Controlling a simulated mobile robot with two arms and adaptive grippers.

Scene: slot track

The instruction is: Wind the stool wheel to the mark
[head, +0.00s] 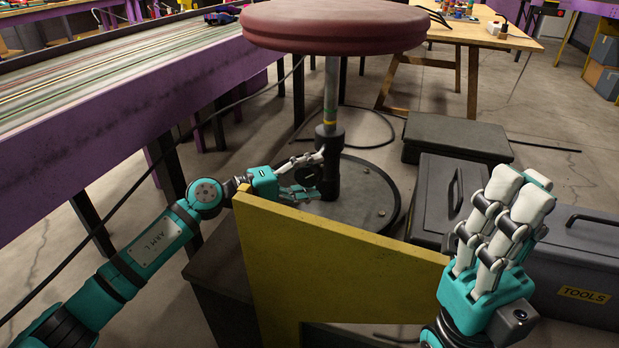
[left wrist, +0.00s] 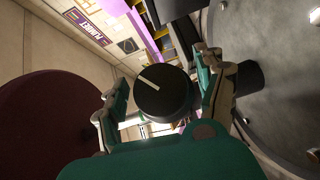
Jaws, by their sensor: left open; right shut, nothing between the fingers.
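A stool with a round dark red seat (head: 335,27) stands on a grey post (head: 331,85). Yellow and green bands circle the post just above a black collar (head: 328,140). The stool wheel (head: 306,176) is a dark knob at the side of the collar, partly covered by my left gripper (head: 316,172). In the left wrist view, the knob (left wrist: 163,92) is round and black with a pale line on its face. The open fingers of my left gripper (left wrist: 161,80) stand on either side of it; contact is unclear. My right gripper (head: 520,190) is shut and empty, raised at the right.
A yellow panel (head: 320,265) stands below my left gripper. A purple-sided track table (head: 140,110) fills the left. Dark cases (head: 456,137) and a toolbox (head: 580,265) stand at the right. A wooden table (head: 480,28) is behind. Cables lie on the floor.

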